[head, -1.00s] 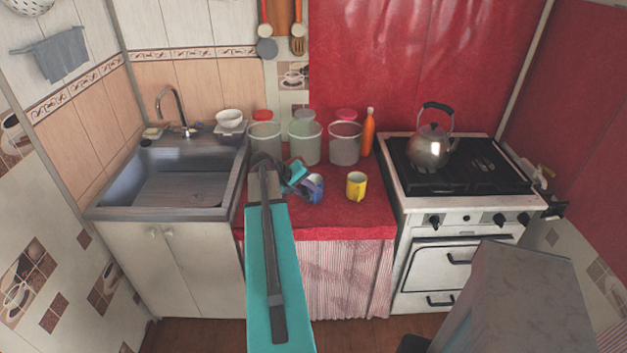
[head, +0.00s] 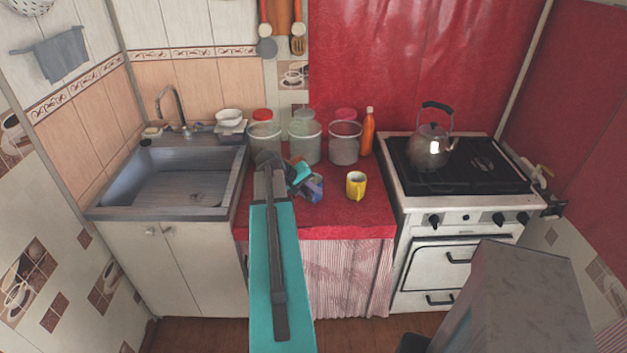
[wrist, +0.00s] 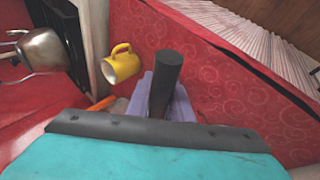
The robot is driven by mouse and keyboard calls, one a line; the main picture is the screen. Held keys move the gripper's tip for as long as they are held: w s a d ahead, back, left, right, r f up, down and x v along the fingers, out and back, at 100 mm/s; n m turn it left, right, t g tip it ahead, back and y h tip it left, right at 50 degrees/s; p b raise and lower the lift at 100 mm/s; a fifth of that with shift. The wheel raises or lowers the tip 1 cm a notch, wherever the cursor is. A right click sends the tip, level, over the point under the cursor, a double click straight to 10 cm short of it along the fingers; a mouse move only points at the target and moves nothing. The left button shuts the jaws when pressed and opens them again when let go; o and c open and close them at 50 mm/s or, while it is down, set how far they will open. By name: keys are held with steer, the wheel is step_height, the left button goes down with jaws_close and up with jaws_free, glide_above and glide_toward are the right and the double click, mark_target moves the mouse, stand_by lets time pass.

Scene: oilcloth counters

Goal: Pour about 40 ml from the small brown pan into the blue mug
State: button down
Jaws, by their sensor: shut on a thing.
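The blue mug (head: 317,185) stands on the red counter, partly hidden behind my gripper. My gripper (head: 302,187) is low over the counter, just left of the mug, and shut.
A yellow mug (head: 356,185) stands right of the blue mug. Several clear canisters (head: 344,146) and an orange bottle (head: 368,134) line the back. A metal kettle (head: 429,151) sits on the stove (head: 467,210) at right; a sink (head: 180,178) is at left. The counter's front right is clear.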

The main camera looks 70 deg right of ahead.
steer(key=shift+s+d, duration=0.1)
steer(key=shift+s, duration=0.05)
stand_by(0.6)
steer(key=shift+w+r+n+g+h+b, duration=0.15)
steer(key=shift+r+g+h+b, duration=0.25)
steer(key=shift+r+g, duration=0.3)
steer(key=shift+w+r+n+g+h+b, duration=0.15)
steer(key=shift+r+g+h+b, duration=0.2)
steer(key=shift+r+g, duration=0.35)
steer(key=shift+r, duration=0.1)
steer(key=shift+w+a+r+n+g+h+b, duration=0.2)
steer(key=shift+w+r+g+h+b, duration=0.2)
steer(key=shift+r, duration=0.2)
steer(key=shift+w+a+r+n+g+h+b, duration=0.15)
steer(key=shift+w+r+n+g+b, duration=0.15)
steer(key=shift+r+g, duration=0.25)
steer(key=shift+s, duration=0.1)
